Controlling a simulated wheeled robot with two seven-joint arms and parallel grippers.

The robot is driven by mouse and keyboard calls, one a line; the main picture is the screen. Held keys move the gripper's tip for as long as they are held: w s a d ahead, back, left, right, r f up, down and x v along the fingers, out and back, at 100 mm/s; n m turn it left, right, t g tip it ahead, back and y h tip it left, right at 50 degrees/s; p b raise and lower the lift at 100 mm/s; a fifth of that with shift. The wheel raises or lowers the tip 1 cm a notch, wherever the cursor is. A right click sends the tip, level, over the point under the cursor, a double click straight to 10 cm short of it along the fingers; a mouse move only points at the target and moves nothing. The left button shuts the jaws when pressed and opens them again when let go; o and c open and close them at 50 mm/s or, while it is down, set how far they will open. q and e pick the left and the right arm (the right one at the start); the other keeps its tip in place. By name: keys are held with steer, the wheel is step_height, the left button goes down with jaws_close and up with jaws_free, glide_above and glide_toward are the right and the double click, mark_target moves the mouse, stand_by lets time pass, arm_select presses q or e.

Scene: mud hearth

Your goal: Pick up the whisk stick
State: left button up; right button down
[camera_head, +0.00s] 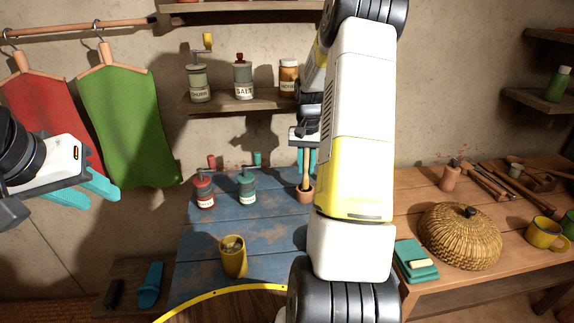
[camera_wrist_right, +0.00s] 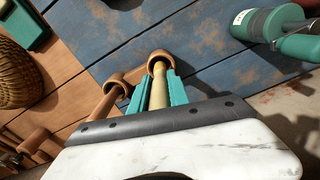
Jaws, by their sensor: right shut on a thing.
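My left gripper (camera_head: 102,198) is at the far left, open and empty, away from the table.
A red grinder (camera_head: 203,192), a green grinder (camera_head: 247,188) and a yellow cup (camera_head: 233,262) stand on the blue table (camera_head: 205,240). A woven lid (camera_head: 460,238) and a teal box (camera_head: 416,262) are on the wooden table to the right. Shelf jars (camera_head: 243,82) stand behind.

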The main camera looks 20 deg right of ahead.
mark_target(306, 157)
step_height(306, 157, up, 3)
steer(key=shift+r, duration=0.1)
steer(key=s+a, duration=0.2)
steer(key=s, duration=0.7)
steer(key=s+a, duration=0.2)
steer(key=s, duration=0.8)
steer(key=shift+a, duration=0.3)
steer(key=shift+s, duration=0.15)
